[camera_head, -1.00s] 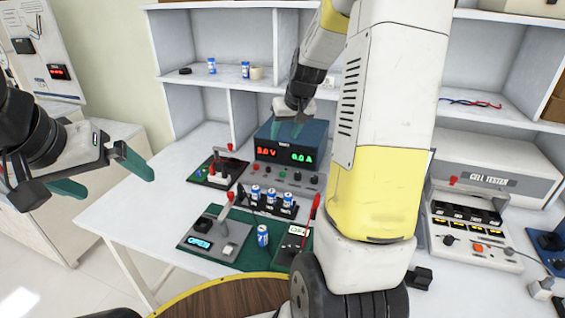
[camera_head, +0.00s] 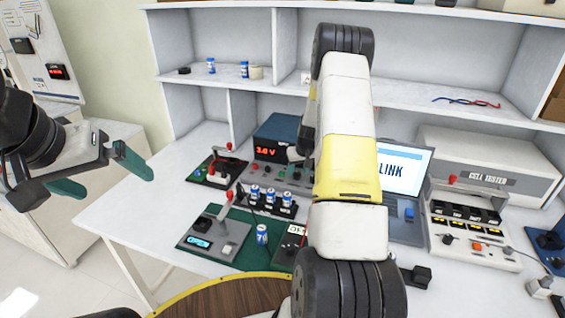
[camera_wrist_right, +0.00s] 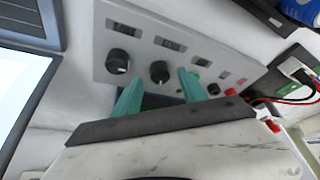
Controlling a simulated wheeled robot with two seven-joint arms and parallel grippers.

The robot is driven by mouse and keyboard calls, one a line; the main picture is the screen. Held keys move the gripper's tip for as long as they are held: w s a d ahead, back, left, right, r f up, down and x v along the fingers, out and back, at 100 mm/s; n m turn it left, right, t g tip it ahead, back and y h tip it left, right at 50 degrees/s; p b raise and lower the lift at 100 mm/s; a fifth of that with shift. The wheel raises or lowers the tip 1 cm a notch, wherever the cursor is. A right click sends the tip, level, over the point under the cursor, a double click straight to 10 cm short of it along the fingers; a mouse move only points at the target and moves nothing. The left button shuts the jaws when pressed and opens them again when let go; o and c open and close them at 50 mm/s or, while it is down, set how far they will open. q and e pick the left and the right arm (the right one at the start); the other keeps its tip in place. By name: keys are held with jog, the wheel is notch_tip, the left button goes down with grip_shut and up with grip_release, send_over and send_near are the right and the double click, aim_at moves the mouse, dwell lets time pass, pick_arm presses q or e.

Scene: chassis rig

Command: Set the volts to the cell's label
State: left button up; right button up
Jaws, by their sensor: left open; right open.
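The blue power supply (camera_head: 270,135) stands at the back of the table. Its red display (camera_head: 270,153) reads about 3.0 V; the last digit is hard to read, and the amps display is hidden. Its grey panel, with two black knobs (camera_wrist_right: 118,62) (camera_wrist_right: 160,72), shows in the right wrist view. My right gripper (camera_wrist_right: 160,92) is open and empty, its teal fingers over the panel near the second knob. In the head view my right arm hides it. One blue-and-white cell (camera_head: 262,234) stands on the green mat; its label is unreadable. My left gripper (camera_head: 100,172) is open and empty at the left.
Several cells stand in a black holder (camera_head: 268,205). A small tester with a lit display (camera_head: 199,242) is on the green mat (camera_head: 238,258). A laptop (camera_head: 405,175) and a cell tester (camera_head: 485,178) stand right of my arm. The table's left part is clear.

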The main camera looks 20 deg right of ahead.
jog(key=shift+x, duration=0.85)
grip_shut()
jog(key=shift+a, duration=0.1)
